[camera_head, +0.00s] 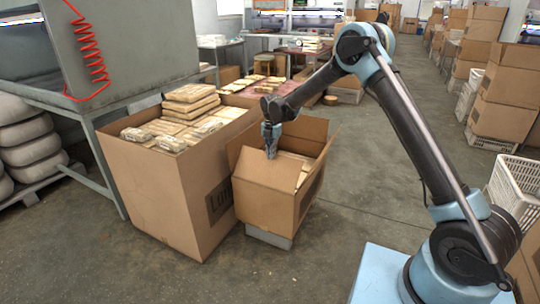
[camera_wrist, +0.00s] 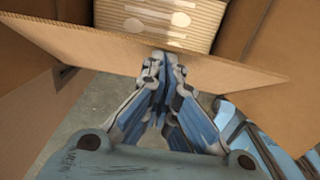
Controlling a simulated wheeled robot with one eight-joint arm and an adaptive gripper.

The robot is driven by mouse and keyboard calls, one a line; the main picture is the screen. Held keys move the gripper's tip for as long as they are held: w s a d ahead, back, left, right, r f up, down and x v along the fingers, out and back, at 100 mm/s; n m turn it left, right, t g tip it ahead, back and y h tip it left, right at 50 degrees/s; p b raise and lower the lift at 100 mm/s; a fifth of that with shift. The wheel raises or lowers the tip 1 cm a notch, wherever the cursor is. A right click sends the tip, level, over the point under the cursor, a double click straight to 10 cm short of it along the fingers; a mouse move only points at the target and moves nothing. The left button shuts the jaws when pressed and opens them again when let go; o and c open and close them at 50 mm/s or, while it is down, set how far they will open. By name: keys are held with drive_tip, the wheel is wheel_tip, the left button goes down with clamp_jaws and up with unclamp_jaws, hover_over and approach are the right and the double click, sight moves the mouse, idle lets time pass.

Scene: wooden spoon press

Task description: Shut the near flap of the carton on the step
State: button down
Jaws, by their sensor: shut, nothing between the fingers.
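The open carton (camera_head: 265,203) stands on a low grey step (camera_head: 268,236), with wrapped packs (camera_head: 294,158) inside. Its near flap (camera_head: 272,172) stands up at a slant on the near side of the opening. In the wrist view the flap (camera_wrist: 220,77) crosses the picture as a brown board, with a printed pack (camera_wrist: 160,22) beyond it. My gripper (camera_head: 271,154) is shut and empty, pointing down at the flap. In the wrist view its fingertips (camera_wrist: 162,62) overlap the flap; I cannot tell whether they touch it. The other flaps stand raised.
A larger carton (camera_head: 165,195) full of wrapped packs stands close on the left. A grey metal bench (camera_head: 100,105) is behind it. A white crate (camera_head: 515,190) and stacked cartons (camera_head: 505,100) stand at the right. The floor in front is clear.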

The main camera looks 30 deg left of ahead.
drive_tip(key=w+f+g, duration=0.1)
drive_tip(key=w+f, duration=0.7)
drive_tip(key=f, duration=0.4)
drive_tip(key=shift+w, duration=0.15)
drive_tip(key=shift+r, duration=0.2)
idle(0.5)
